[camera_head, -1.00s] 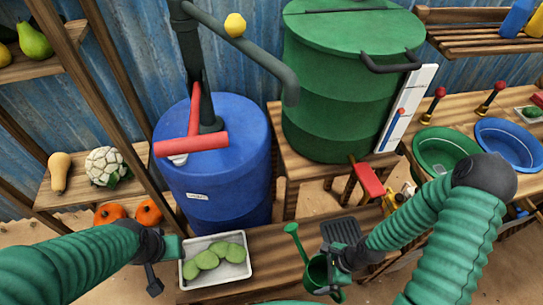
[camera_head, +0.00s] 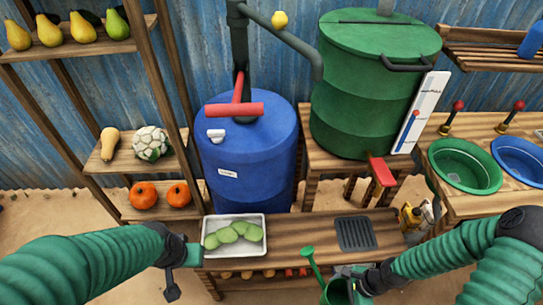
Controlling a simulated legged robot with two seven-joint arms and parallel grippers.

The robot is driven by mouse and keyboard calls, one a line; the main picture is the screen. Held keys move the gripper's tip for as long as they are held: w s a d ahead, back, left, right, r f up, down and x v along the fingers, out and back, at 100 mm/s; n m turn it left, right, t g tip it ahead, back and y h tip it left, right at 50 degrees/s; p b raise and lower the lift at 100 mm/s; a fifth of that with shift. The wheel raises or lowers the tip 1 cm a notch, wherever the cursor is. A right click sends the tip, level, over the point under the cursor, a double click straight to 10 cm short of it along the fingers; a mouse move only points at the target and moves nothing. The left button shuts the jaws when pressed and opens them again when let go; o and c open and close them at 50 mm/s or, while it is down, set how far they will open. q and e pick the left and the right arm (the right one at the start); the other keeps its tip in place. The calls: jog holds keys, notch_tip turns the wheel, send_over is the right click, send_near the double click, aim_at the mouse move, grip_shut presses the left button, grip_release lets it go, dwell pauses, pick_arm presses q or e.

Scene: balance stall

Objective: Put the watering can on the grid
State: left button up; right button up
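The green watering can (camera_head: 338,292) is at the bottom of the view, in front of the low bench's front edge, its long spout pointing up and left. My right gripper (camera_head: 352,279) is at the can's upper right side and appears shut on it; the fingertips are partly hidden. The black grid (camera_head: 356,233) lies flat on the right part of the bench, behind the can and apart from it, with nothing on it. My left gripper (camera_head: 183,272) is empty, its fingers apart, just left of the white tray.
The white tray (camera_head: 207,260) with green pads stands on the low bench (camera_head: 310,232). A blue barrel (camera_head: 245,165) and a green drum (camera_head: 365,90) stand behind. Green (camera_head: 497,180) and blue basins (camera_head: 520,150) are further right.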

aim_at(344, 284)
jog(key=w+r+n, duration=0.1)
jog(key=w+d+r+n+g+p, duration=0.1)
jog(key=w+n, duration=0.1)
jog(key=shift+d+r+n+p, duration=0.25)
jog(key=shift+r+n+p, duration=0.05)
jog(key=shift+r, duration=0.1)
jog(key=w+a+r+n+g+h+p, duration=0.1)
jog(key=w+r+n+p, duration=0.1)
jog(key=r+n, duration=0.3)
jog(key=w+r+n+g+h+p, duration=0.1)
jog(key=w+r+n, duration=0.3)
jog(key=r, duration=0.6)
jog(key=w+a+r+n+g+h+p, duration=0.1)
jog(key=w+r+n+h+p, duration=0.1)
jog(key=r+n, duration=0.3)
notch_tip(344, 284, up, 3)
jog(key=shift+w+a+r+n+g+h+p, duration=0.1)
jog(key=shift+w+a+n+g+h+p, duration=0.25)
jog(key=shift+w+p, duration=0.3)
jog(key=shift+d, duration=0.1)
